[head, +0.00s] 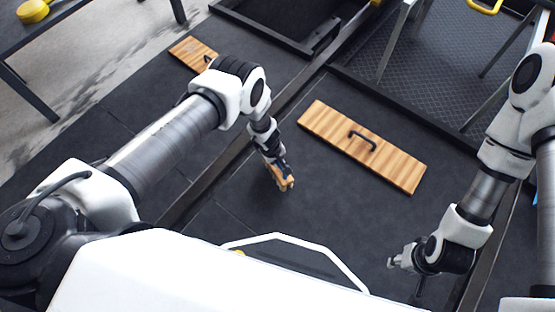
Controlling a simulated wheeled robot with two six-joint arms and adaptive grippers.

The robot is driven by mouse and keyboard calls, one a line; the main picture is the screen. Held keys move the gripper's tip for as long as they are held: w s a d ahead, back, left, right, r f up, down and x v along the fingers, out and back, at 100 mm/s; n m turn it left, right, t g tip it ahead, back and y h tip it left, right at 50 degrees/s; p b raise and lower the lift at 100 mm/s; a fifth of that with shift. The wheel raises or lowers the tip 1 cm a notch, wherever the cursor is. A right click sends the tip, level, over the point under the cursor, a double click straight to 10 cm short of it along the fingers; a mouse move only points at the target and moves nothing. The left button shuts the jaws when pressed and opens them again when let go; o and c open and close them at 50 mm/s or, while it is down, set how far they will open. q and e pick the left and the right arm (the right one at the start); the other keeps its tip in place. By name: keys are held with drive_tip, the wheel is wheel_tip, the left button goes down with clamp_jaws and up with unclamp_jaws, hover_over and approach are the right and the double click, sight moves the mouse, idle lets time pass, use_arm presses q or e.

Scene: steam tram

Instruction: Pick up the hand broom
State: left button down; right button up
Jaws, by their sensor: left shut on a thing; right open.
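My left gripper (272,160) is shut on a small tan thing that looks like the hand broom (285,182). The broom hangs below the fingers, over the dark floor, and is partly hidden by the gripper. I cannot tell whether its lower end touches the floor. My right gripper (396,262) is low at the lower right, open and empty, well apart from the broom.
A wooden board with a black handle (325,128) lies right of the broom. Another wooden board (190,52) lies behind my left arm. A dark open frame (285,30) and a mesh-floored bay (430,80) are at the back. Dark floor around the broom is clear.

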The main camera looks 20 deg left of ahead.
use_arm(q)
drive_tip(key=s+a+p, duration=0.2)
drive_tip(key=s+p, duration=0.5)
drive_tip(key=p, duration=0.2)
drive_tip(key=s+a+r+p, duration=0.1)
drive_tip(key=s+a+p, duration=0.2)
drive_tip(key=s+p, duration=0.5)
drive_tip(key=shift+a+r+p, duration=0.25)
drive_tip(key=shift+p, duration=0.7)
